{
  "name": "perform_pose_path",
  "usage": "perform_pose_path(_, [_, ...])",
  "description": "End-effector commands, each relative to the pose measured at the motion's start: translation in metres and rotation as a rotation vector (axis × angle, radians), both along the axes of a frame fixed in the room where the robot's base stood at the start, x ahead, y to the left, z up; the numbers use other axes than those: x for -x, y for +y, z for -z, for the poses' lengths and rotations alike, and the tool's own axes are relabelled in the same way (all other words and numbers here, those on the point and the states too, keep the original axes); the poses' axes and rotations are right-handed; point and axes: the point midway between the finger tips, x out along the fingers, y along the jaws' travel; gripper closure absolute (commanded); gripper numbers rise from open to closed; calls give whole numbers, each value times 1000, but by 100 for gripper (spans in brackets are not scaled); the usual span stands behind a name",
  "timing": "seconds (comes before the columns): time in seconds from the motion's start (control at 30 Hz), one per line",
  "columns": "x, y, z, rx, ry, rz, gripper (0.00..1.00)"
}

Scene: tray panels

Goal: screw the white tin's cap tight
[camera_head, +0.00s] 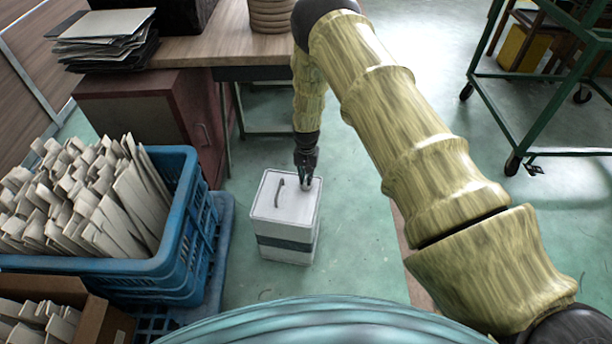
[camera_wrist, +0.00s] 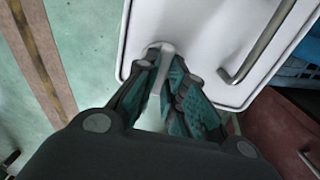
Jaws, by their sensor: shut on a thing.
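The white tin (camera_head: 287,215) stands upright on the green floor, with a dark band around its lower part and a handle (camera_head: 280,190) on its top. Its white top also fills the upper part of the wrist view (camera_wrist: 205,38), with the grey handle (camera_wrist: 262,42) at the right. My gripper (camera_head: 306,180) points down at the tin's top, near its right back corner. In the wrist view my gripper (camera_wrist: 168,88) has its fingers shut on the small pale cap (camera_wrist: 166,49) near the tin's corner. The fingers hide part of the cap, and I cannot tell how tight it sits.
A blue crate (camera_head: 180,235) full of pale pieces stands close to the left of the tin. A desk (camera_head: 225,45) with a red cabinet (camera_head: 200,130) is behind. A green trolley frame (camera_head: 490,100) stands at the back right. Bare floor lies in front of the tin.

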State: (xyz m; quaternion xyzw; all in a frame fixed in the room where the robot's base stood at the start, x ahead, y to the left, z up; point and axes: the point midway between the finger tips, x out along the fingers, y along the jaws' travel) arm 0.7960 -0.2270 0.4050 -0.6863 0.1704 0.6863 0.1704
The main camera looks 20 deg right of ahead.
Motion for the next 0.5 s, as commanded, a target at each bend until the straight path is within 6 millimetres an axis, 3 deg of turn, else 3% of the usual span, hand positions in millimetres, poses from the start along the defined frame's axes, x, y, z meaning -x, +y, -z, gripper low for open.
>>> perform_pose_path(0.3, [0, -1, 0, 1, 0, 2, 100])
perform_pose_path(0.33, [0, -1, 0, 1, 0, 2, 85])
perform_pose_path(0.4, [0, -1, 0, 1, 0, 1, 72])
perform_pose_path(0.43, [0, 0, 0, 1, 0, 1, 67])
perform_pose_path(0.5, [0, 0, 0, 1, 0, 1, 67])
